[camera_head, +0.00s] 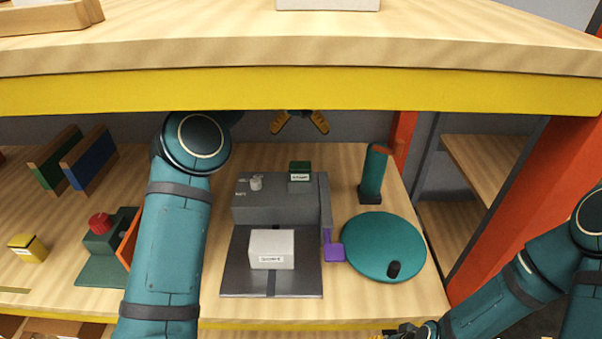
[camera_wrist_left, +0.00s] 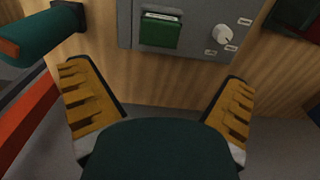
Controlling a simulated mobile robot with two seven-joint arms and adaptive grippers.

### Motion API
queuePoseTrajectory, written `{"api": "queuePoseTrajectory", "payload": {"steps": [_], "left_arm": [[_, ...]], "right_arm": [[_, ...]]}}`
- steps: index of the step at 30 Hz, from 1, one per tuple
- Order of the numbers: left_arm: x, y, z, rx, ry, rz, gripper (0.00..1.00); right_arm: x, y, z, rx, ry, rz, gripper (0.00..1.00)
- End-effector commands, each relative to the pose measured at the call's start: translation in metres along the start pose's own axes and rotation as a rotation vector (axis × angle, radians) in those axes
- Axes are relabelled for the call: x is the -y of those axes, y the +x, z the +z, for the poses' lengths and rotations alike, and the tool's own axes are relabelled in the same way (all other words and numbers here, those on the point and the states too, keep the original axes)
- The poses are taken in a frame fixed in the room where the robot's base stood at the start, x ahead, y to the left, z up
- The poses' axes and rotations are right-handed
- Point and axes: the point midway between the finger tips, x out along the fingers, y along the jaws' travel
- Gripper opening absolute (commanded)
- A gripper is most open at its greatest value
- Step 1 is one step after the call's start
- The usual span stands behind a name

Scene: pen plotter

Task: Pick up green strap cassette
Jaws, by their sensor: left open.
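The green strap cassette (camera_head: 300,171) is a small dark green block with a pale label, seated at the back right of the grey machine's raised top (camera_head: 270,209). It also shows in the left wrist view (camera_wrist_left: 160,33), at the top, ahead of the fingers. My left gripper (camera_head: 300,128) is behind the machine, under the upper shelf, with its yellow fingers spread and empty. In the left wrist view the open fingers (camera_wrist_left: 157,78) stand apart from the cassette. My right gripper (camera_head: 404,331) is mostly cut off at the bottom edge; its fingers are unclear.
A white labelled block (camera_head: 272,249) sits on the machine's front plate. A teal disc (camera_head: 383,247) and teal upright cylinder (camera_head: 374,174) stand to the right. The upper shelf (camera_head: 300,92) overhangs the back. A red-button box (camera_head: 104,236) and yellow block (camera_head: 28,248) are at left.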

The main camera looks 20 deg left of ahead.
Motion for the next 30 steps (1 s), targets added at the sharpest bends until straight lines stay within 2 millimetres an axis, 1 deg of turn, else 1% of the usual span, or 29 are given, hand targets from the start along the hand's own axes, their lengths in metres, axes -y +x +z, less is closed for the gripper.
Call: {"api": "queuePoseTrajectory", "payload": {"steps": [1, 3, 6, 9, 12, 20, 23, 27, 30], "left_arm": [[0.001, 0.012, 0.000, 0.005, 0.001, -0.002, 1.00], [0.001, 0.026, 0.000, 0.005, 0.001, -0.001, 1.00], [0.001, 0.046, 0.000, 0.005, 0.001, -0.002, 1.00], [0.000, 0.062, 0.000, 0.005, 0.001, -0.001, 1.00], [0.001, 0.072, 0.000, 0.002, 0.001, -0.001, 1.00], [0.000, 0.084, 0.000, 0.002, 0.002, -0.001, 1.00], [0.001, 0.097, 0.000, 0.003, 0.000, -0.001, 1.00], [0.001, 0.119, 0.001, 0.004, 0.002, -0.001, 1.00], [0.000, 0.130, 0.000, 0.002, 0.001, 0.000, 1.00]], "right_arm": [[-0.002, 0.005, 0.000, -0.001, 0.000, 0.000, 0.47], [-0.004, 0.010, -0.001, -0.004, 0.000, 0.001, 0.47], [-0.006, 0.016, -0.002, -0.007, 0.000, 0.001, 0.47], [-0.008, 0.020, -0.002, -0.009, 0.000, 0.001, 0.47], [-0.009, 0.022, -0.003, -0.011, 0.000, 0.001, 0.47], [-0.010, 0.025, -0.003, -0.013, 0.000, 0.002, 0.47], [-0.011, 0.029, -0.004, -0.015, 0.000, 0.002, 0.47], [-0.013, 0.035, -0.004, -0.018, 0.000, 0.002, 0.47], [-0.014, 0.037, -0.005, -0.019, -0.001, 0.002, 0.47]]}}
